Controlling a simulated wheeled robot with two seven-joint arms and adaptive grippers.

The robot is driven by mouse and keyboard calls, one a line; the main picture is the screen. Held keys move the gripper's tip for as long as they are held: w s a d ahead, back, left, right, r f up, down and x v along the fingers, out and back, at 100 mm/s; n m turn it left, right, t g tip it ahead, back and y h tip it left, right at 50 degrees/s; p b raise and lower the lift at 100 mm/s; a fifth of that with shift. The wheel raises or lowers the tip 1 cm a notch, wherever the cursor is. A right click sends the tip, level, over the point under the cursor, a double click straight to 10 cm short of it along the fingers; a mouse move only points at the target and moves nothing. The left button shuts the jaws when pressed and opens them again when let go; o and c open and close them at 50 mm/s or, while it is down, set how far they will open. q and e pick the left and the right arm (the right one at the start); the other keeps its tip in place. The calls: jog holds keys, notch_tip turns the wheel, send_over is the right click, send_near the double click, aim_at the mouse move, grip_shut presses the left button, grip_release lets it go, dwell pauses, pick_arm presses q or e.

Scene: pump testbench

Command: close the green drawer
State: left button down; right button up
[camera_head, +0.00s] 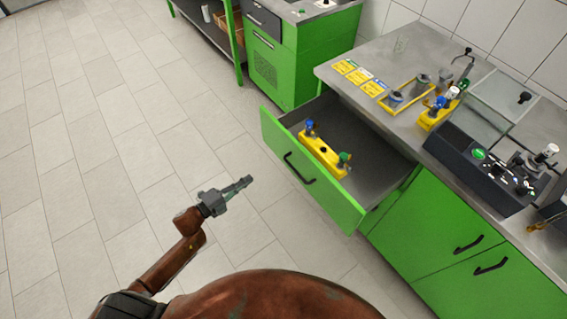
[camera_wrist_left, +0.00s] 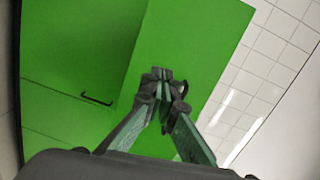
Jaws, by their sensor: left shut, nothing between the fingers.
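The green drawer (camera_head: 312,172) is pulled out from under the workbench, with its black handle (camera_head: 299,168) on the front panel. A yellow pump part (camera_head: 323,155) with blue and green knobs lies inside the drawer. My left gripper (camera_head: 249,181) is shut and empty. It is in front of the drawer, to the left of the handle in the head view, and looks apart from the panel. In the left wrist view, the closed fingertips (camera_wrist_left: 160,74) show against green panels, which I cannot firmly identify. My right gripper is not in view.
The grey worktop (camera_head: 400,45) above the drawer carries tools and a dark control box (camera_head: 480,165). Closed green cupboard doors (camera_head: 440,235) are to the right. Another green cabinet (camera_head: 285,65) stands at the back. The tiled floor (camera_head: 100,110) on the left is clear.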

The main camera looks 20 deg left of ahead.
pick_arm(q)
jog(key=w+d+r+m+h+b, duration=0.1)
jog(key=w+d+r+m+b, duration=0.1)
jog(key=w+d, duration=0.8)
jog(key=shift+w+d+r+h+b, duration=0.3)
jog(key=shift+w+d+r+b, duration=0.05)
jog(key=shift+d+r, duration=0.15)
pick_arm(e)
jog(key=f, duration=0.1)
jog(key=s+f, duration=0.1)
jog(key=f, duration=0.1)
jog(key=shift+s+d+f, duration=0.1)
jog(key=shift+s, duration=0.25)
pick_arm(q)
jog(key=shift+w, duration=0.1)
